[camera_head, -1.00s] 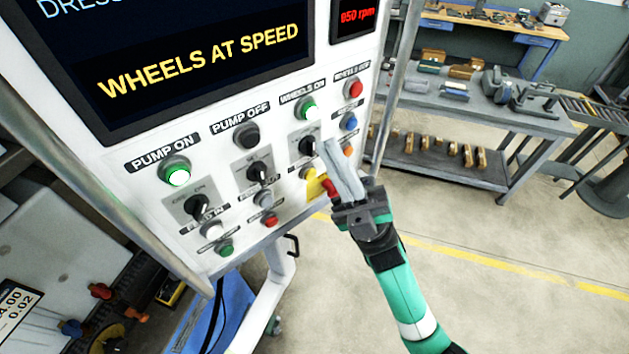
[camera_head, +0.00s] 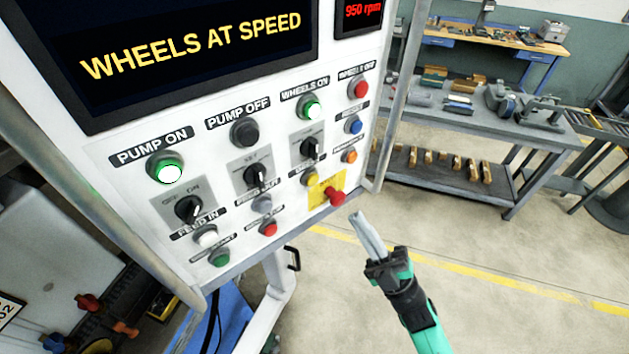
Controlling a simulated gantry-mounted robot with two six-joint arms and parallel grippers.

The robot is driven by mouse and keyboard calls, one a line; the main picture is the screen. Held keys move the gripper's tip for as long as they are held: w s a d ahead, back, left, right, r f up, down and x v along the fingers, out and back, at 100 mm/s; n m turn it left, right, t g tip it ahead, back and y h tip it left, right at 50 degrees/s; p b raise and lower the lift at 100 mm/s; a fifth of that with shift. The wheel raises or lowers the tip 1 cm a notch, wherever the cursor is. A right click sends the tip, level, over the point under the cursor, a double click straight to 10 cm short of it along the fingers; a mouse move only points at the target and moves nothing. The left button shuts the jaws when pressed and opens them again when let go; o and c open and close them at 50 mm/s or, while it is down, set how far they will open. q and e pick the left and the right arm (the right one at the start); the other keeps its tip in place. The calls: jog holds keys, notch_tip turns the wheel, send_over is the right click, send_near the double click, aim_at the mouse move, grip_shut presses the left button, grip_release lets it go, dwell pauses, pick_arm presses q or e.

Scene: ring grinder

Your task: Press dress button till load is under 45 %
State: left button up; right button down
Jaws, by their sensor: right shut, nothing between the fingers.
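The white control panel (camera_head: 225,144) carries several push buttons and knobs. I cannot read which button is labelled dress; an orange button (camera_head: 349,157), a yellow button (camera_head: 312,179) and a blue button (camera_head: 353,125) have labels too small or hidden to read. The large screen (camera_head: 190,50) reads WHEELS AT SPEED; no load figure shows. My right gripper (camera_head: 357,220) is shut and empty. It is to the lower right of the panel, below the red mushroom button (camera_head: 334,195), and appears apart from it. My left gripper is not in view.
The pump-on button (camera_head: 165,168) and wheels-on button (camera_head: 311,107) glow green. A small display (camera_head: 362,10) shows red rpm digits. A metal rail (camera_head: 401,90) runs along the panel's right edge. A grey bench (camera_head: 480,125) stands behind; the floor at right is clear.

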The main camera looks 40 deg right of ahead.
aim_at(312, 179)
jog(key=w+b, duration=0.4)
jog(key=w, duration=0.4)
jog(key=shift+w+d, duration=0.2)
jog(key=shift+w, duration=0.15)
dwell(1.7)
jog(key=shift+w, duration=0.4)
